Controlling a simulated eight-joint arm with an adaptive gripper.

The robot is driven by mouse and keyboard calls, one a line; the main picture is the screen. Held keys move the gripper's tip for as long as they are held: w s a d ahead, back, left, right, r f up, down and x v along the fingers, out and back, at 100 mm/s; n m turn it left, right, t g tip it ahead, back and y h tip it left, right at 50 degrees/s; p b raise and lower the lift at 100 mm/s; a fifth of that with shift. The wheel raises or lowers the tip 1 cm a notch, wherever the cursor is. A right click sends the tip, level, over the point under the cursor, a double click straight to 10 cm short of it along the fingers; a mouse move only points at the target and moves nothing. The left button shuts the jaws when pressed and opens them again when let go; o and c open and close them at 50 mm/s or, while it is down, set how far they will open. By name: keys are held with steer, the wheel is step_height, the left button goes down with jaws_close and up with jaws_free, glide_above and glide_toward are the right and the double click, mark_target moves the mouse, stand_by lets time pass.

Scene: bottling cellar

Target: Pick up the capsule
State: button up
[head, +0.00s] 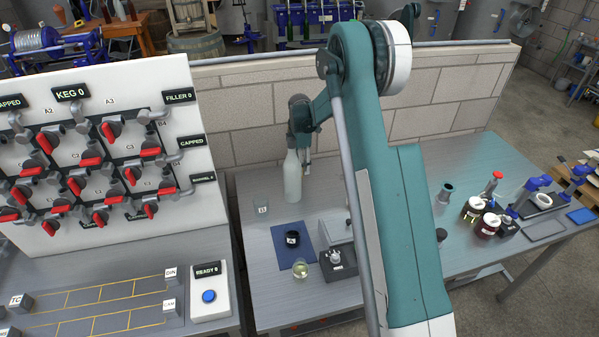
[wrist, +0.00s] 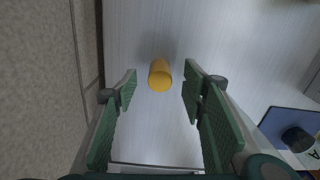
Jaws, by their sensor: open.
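The capsule, a small yellow-orange cylinder (wrist: 160,75), is on the grey metal bench top in the wrist view. I cannot make it out in the head view. My gripper (wrist: 158,86) is open, with one green padded finger on each side of the capsule's line. There is clear space between the capsule and both fingers, and nothing is held. In the head view my gripper (head: 304,162) points down at the back of the bench, partly hidden beside a pale bottle (head: 292,182).
A blue mat (head: 280,257) bears a dark cup (head: 292,239). A small glass (head: 262,207) and a glass of pale liquid (head: 300,270) stand nearby. A block wall (head: 235,110) runs behind the bench. Jars (head: 473,208) and tools crowd the right end.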

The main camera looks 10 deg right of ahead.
steer(key=shift+c, duration=0.3)
steer(key=c, duration=0.7)
steer(key=shift+o, duration=0.2)
steer(key=shift+r, duration=0.2)
step_height(320, 180, up, 10)
steer(key=shift+f, duration=0.15)
stand_by(0.5)
